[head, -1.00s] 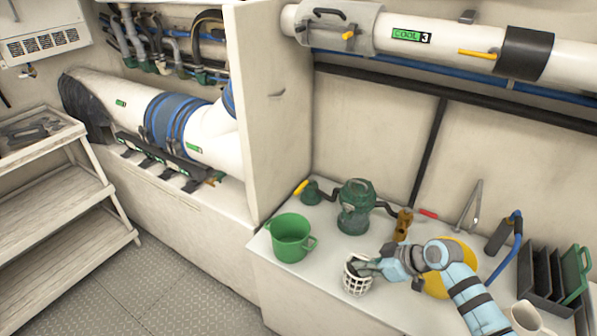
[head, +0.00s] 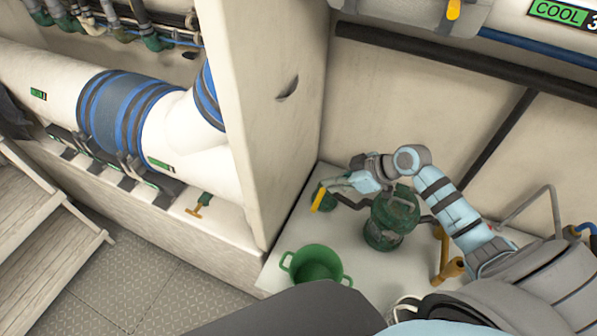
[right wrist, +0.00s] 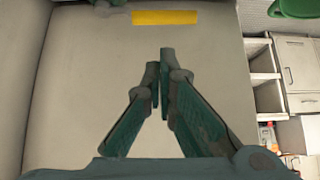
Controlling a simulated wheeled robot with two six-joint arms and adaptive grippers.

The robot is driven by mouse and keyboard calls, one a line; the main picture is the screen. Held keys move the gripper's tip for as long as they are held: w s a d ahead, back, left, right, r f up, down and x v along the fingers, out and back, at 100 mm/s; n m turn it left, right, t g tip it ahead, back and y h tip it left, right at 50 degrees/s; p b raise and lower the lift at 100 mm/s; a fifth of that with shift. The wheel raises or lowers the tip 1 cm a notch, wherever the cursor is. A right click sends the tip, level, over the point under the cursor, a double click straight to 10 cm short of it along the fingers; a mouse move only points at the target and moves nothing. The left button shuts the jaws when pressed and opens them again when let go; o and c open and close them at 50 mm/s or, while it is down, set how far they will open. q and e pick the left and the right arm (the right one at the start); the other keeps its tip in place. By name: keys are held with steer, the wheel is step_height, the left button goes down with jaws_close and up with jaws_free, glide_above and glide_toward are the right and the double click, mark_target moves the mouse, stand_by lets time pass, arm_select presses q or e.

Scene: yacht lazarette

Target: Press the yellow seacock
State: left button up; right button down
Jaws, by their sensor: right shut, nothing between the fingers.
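The yellow seacock handle (head: 318,199) is a short bar on a green valve body (head: 329,200) at the back left of the white counter. My right gripper (head: 328,182) is shut and empty, with its tips close to the handle in the head view. The handle also shows in the right wrist view as a yellow bar (right wrist: 164,17), ahead of the closed fingertips (right wrist: 162,58) with a gap in the picture. My left gripper is not in view.
A green strainer housing (head: 390,218) stands right of the seacock, under my right arm. A green pot (head: 316,264) stands in front. A brass fitting (head: 448,265) lies further right. A beige partition (head: 268,120) rises at the left.

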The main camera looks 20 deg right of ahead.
mark_target(320, 197)
steer(key=x, duration=0.5)
steer(key=s+b+x, duration=0.1)
steer(key=x, duration=0.1)
steer(key=shift+a+f, duration=0.3)
steer(key=shift+a, duration=0.05)
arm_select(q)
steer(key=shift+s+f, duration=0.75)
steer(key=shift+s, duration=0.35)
arm_select(e)
steer(key=shift+w+a+f, duration=0.25)
steer(key=shift+a+f, duration=0.15)
steer(key=shift+d, duration=0.1)
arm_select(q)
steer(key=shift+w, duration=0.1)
